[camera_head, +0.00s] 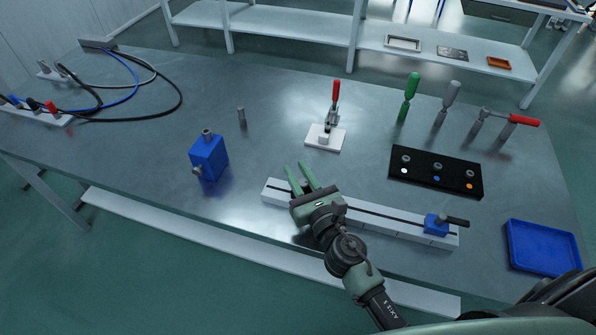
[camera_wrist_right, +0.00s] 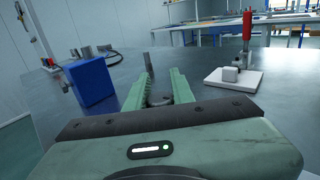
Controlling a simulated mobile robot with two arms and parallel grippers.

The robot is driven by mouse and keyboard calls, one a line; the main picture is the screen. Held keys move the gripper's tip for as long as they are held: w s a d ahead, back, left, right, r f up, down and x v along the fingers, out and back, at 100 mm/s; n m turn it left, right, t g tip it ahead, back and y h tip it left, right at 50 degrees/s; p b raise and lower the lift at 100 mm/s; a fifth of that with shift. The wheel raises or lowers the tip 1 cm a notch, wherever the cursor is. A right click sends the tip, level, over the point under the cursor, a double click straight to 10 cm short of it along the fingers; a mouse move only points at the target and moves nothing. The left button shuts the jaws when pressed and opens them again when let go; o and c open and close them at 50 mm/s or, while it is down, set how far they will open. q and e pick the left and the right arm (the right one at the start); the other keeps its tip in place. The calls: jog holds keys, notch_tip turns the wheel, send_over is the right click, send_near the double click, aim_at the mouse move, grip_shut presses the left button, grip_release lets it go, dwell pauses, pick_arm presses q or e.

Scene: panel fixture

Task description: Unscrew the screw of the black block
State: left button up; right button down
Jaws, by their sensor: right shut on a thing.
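The black block (camera_head: 435,185) lies flat on the table at the right. Three grey screws stand in it, the left one (camera_head: 405,160) by a white dot, the middle one (camera_head: 437,168) by a blue dot, the right one (camera_head: 470,174) by an orange dot. My right gripper (camera_head: 300,172) is well left of the block, over the left part of the white rail. In the wrist view its fingers (camera_wrist_right: 160,90) are shut on a small grey round piece (camera_wrist_right: 159,100), mostly hidden between them; I cannot tell what it is. The left gripper is not in view.
The white rail (camera_head: 385,224) carries a blue slider (camera_head: 435,224). A blue block (camera_head: 208,158), a grey pin (camera_head: 241,117) and a red-handled clamp (camera_head: 335,95) stand nearby. Upright tools (camera_head: 409,97) stand behind the black block; a blue tray (camera_head: 543,246) lies at right.

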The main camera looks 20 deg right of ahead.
jog(key=n+y, duration=0.2)
jog(key=y, duration=0.1)
jog(key=shift+a+g, duration=0.15)
jog(key=shift+g, duration=0.15)
jog(key=shift+s+a+f+n+g+y+b, duration=0.1)
jog(key=shift+a+n+g+y+b, duration=0.1)
jog(key=shift+n+g+y+b, duration=0.55)
jog(key=n+g+y+b, duration=0.1)
jog(key=n+y+b, duration=0.1)
jog(key=y, duration=0.1)
jog(key=n+g+y+b, duration=0.1)
jog(key=y+b, duration=0.1)
jog(key=shift+s+a+f+n+g+y, duration=0.1)
jog(key=shift+s+a+n+g+y, duration=0.15)
jog(key=shift+a+n+g, duration=0.15)
jog(key=shift+s+a+r+n+g+y+b, duration=0.1)
jog(key=shift+n+g+y+b, duration=0.3)
jog(key=shift+b, duration=0.15)
jog(key=shift+s+a+r+n+g+y+b, duration=0.1)
jog(key=shift+n+g+y+b, duration=0.2)
jog(key=shift+b, duration=0.2)
jog(key=c, duration=1.2)
grip_release()
jog(key=shift+r, duration=0.1)
